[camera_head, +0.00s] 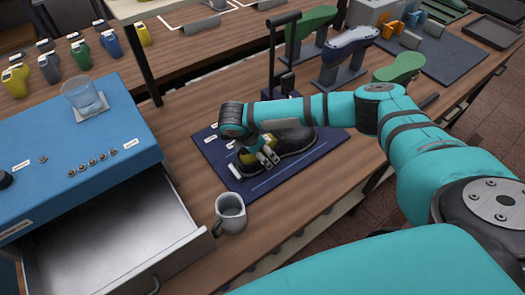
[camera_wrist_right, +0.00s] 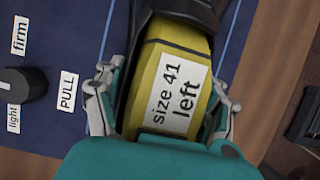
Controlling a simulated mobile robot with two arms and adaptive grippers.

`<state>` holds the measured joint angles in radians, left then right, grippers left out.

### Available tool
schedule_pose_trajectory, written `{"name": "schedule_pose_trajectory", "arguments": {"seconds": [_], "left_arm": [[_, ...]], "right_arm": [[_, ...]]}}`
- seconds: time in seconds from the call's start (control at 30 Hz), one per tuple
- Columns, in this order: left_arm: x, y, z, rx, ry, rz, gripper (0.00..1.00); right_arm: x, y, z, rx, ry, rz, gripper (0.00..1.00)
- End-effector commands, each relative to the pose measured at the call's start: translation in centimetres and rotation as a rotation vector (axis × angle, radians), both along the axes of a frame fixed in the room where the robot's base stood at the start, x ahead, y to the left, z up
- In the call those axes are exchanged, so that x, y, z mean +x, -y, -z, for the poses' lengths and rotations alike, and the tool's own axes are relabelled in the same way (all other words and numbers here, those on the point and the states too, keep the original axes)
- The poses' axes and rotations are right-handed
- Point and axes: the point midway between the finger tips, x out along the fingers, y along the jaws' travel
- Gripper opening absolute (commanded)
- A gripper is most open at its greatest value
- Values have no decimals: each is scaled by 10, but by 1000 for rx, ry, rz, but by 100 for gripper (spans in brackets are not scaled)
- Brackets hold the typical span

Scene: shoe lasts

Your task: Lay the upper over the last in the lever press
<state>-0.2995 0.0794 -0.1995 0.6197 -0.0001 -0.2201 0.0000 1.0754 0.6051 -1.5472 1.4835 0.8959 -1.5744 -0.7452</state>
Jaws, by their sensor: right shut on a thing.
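A yellow last (camera_wrist_right: 180,60) marked "size 41 left" sits between the fingers of my right gripper (camera_wrist_right: 162,110) in the right wrist view. In the head view, my right gripper (camera_head: 266,157) is shut on it low over a navy base plate (camera_head: 310,166). A black shoe upper (camera_head: 293,140) lies along the plate beside the gripper and reaches to the yellow last; whether it covers the last is partly hidden by my arm. A dark lever frame (camera_head: 272,55) stands upright behind the plate. My left gripper is not in view.
A grey mug (camera_head: 230,214) stands near the plate's front left. A blue cabinet (camera_head: 120,135) with an open drawer (camera_head: 110,240) and a glass (camera_head: 84,95) is at left. Green (camera_head: 310,25) and navy (camera_head: 350,45) forms on stands are behind. Several lasts line the back left.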

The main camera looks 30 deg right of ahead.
Motion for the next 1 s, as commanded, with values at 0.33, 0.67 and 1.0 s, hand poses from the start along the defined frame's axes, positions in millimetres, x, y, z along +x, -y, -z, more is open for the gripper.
{"name": "schedule_pose_trajectory", "arguments": {"seconds": [0.33,0.67,1.0], "left_arm": [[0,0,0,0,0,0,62],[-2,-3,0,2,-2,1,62],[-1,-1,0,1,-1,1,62]], "right_arm": [[0,0,0,1,0,0,96],[0,-1,-1,1,-1,-1,100],[-3,-22,-51,3,3,-2,100]]}}
